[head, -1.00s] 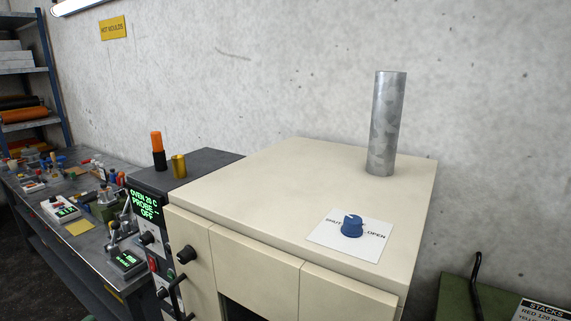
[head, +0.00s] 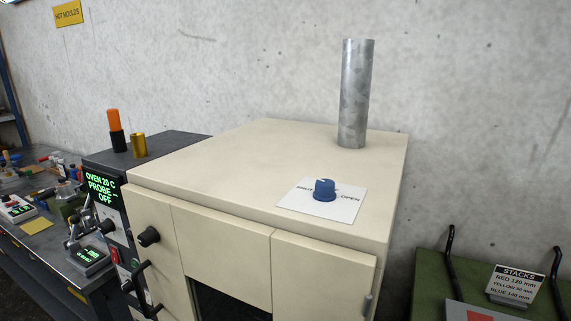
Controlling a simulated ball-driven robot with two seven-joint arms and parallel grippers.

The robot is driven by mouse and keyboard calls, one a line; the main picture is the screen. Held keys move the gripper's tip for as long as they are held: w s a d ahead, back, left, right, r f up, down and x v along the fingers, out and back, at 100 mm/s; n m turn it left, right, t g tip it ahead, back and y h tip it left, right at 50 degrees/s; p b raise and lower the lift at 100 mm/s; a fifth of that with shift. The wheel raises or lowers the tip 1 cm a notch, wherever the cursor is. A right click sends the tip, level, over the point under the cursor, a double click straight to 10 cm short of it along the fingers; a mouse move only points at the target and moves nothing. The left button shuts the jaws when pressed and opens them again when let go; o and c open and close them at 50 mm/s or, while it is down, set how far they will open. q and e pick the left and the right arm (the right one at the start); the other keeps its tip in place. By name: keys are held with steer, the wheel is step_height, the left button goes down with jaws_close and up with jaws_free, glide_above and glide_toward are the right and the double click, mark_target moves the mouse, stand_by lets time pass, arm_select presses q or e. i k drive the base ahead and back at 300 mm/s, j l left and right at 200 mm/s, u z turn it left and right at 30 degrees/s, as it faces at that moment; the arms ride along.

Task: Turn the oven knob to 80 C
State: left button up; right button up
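The cream oven (head: 220,173) fills the middle of the head view. Its dark control panel (head: 88,163) at the left has a green display (head: 102,188) reading "OVEN 20 C", "PROBE --" and "OFF". A small dark knob (head: 107,227) sits on the panel below the display. A larger black knob (head: 148,237) sits on the oven's cream front. I cannot tell which of the two sets the temperature, and no scale is readable at either. Neither of my grippers is in view.
A blue knob (head: 325,190) on a white SHUT/OPEN plate (head: 345,210) and a metal pipe (head: 356,95) are on the oven top. A cluttered bench (head: 30,245) lies left. A green unit (head: 432,285) with a "STACKS" sign (head: 516,284) stands right.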

mark_target(107, 227)
steer(key=i+j+u, duration=0.15)
steer(key=j+u, duration=0.25)
steer(key=i+j+u, duration=0.15)
steer(key=u, duration=0.2)
steer(key=k, duration=0.65)
